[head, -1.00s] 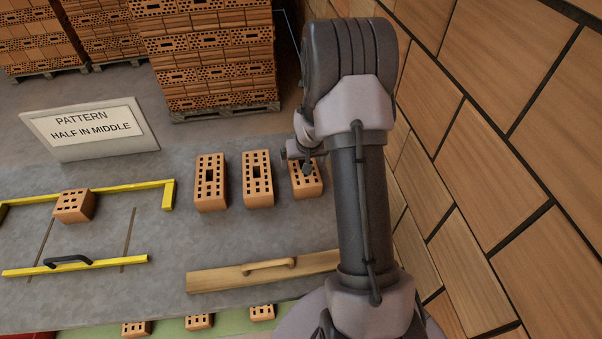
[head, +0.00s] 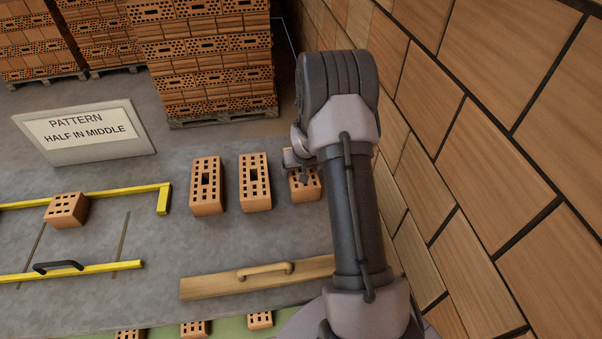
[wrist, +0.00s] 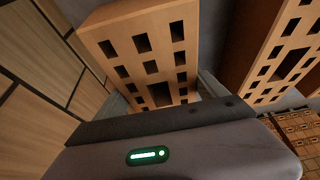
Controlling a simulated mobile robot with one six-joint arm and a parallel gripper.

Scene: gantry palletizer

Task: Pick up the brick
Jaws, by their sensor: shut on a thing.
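The brick (head: 306,190), orange with square holes, is at the right end of a row of three on the grey table. My arm hides part of it in the head view. In the wrist view the brick (wrist: 143,48) fills the upper middle. My gripper (head: 300,162) is at its top end, and the gripper fingers (wrist: 165,93) press on its two sides in the wrist view. My gripper is shut on this brick. I cannot tell whether its underside touches the table.
Two like bricks (head: 207,186) (head: 254,182) stand close to the left. A smaller brick (head: 66,209) sits inside a yellow frame (head: 163,200). A wooden bar with a handle (head: 240,281) lies in front. A pattern sign (head: 90,136) stands behind. A panelled wall (head: 480,130) is close on the right.

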